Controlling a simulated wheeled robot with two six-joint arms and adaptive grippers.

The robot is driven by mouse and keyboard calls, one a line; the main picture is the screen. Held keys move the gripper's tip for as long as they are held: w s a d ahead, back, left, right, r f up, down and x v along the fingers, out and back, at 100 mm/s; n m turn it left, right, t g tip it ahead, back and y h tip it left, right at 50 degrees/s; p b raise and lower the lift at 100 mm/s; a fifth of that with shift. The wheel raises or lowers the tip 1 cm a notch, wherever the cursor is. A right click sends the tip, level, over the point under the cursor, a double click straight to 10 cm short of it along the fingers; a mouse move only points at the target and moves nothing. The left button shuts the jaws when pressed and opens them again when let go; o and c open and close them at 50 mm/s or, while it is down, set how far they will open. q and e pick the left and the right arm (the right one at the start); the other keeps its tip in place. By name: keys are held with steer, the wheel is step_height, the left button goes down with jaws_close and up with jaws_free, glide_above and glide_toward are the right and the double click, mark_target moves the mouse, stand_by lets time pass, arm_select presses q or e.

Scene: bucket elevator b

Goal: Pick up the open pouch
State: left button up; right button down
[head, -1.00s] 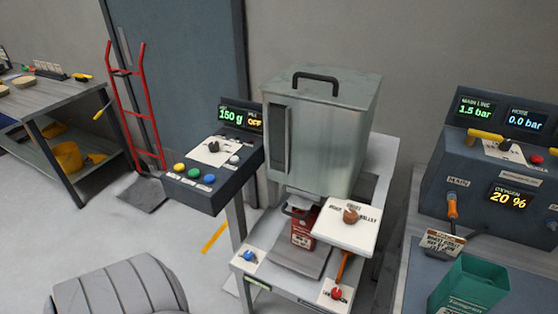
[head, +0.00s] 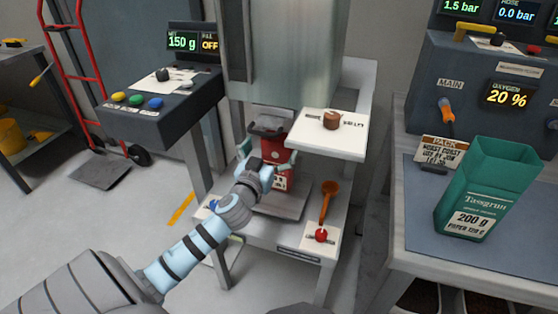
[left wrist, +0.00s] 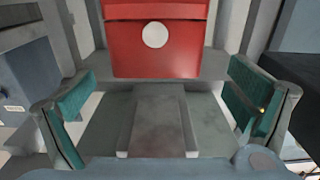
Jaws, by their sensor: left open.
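A red pouch (head: 275,153) with a pale label stands upright on the scale plate under the metal hopper. Its top is partly hidden by the dark spout. In the left wrist view its red face (left wrist: 155,45) with a white round spot is ahead, between and beyond the finger pads. My left gripper (head: 267,160) is open, its fingers spread either side of the pouch's front; it is also open and empty in the left wrist view (left wrist: 163,97). A green pouch (head: 488,190), open at the top and marked 200 g, stands on the right table. My right gripper is out of view.
A white shelf (head: 325,140) with a brown knob juts out right of the red pouch. An orange scoop-like tool (head: 328,202) and a red button (head: 321,236) are on the stand's front right. A control box (head: 155,95) reading 150 g is at left.

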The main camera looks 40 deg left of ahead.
arm_select(q)
steer(key=x, duration=0.5)
steer(key=shift+w+d+f+b, duration=0.15)
steer(key=shift+w+f+b, duration=0.1)
steer(key=shift+b, duration=0.1)
steer(key=shift+s+r, duration=0.1)
steer(key=c, duration=0.9)
